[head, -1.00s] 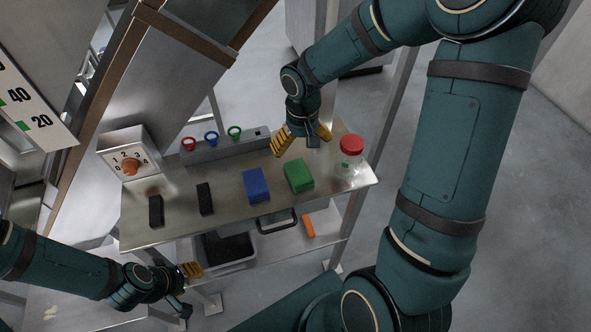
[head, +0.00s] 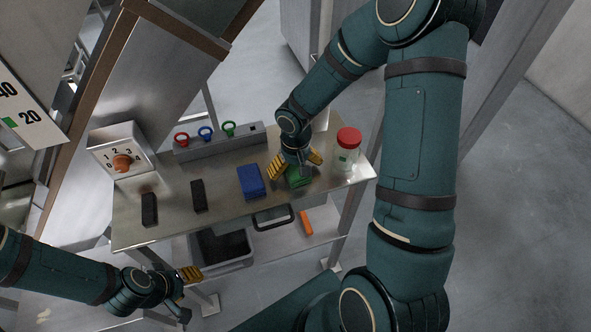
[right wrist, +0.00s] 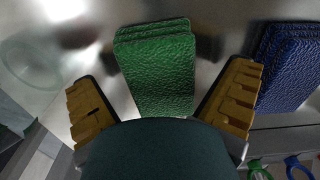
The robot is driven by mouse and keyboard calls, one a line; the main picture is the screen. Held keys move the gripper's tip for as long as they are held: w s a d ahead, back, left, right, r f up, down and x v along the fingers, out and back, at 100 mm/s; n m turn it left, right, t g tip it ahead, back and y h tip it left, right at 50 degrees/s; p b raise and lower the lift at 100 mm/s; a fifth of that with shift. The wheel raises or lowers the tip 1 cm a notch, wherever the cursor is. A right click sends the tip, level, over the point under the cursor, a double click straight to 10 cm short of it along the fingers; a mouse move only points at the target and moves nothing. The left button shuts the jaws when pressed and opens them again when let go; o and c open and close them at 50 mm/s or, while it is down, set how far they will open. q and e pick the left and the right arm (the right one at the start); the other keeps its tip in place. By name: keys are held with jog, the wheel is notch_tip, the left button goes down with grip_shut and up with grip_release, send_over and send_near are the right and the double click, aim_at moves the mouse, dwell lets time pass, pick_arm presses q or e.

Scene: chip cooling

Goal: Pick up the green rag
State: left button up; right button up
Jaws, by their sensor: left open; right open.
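The green rag (head: 299,180) is a folded stack on the metal table, partly hidden by my right gripper in the head view. My right gripper (head: 296,169) is open right above it. In the right wrist view, the green rag (right wrist: 158,68) lies between the two spread yellow fingers of my right gripper (right wrist: 165,105), and neither finger visibly closes on it. My left gripper (head: 187,292) is open and empty, low at the lower left, in front of the table and away from the rag.
A blue rag (head: 251,182) lies just left of the green one; it also shows in the right wrist view (right wrist: 291,68). A red-lidded jar (head: 348,150) stands to the right. Two black blocks (head: 149,209) lie further left. A grey rack (head: 220,143) with coloured rings stands behind.

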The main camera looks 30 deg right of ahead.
aim_at(295, 167)
jog(key=shift+c, duration=0.3)
jog(key=c, duration=1.2)
notch_tip(295, 167, up, 10)
jog(key=shift+r+p, duration=0.1)
jog(key=shift+p, duration=0.95)
jog(key=o, duration=0.5)
jog(key=shift+c, duration=0.2)
jog(key=c, duration=0.3)
jog(key=shift+a, duration=0.1)
jog(key=shift+c, duration=0.2)
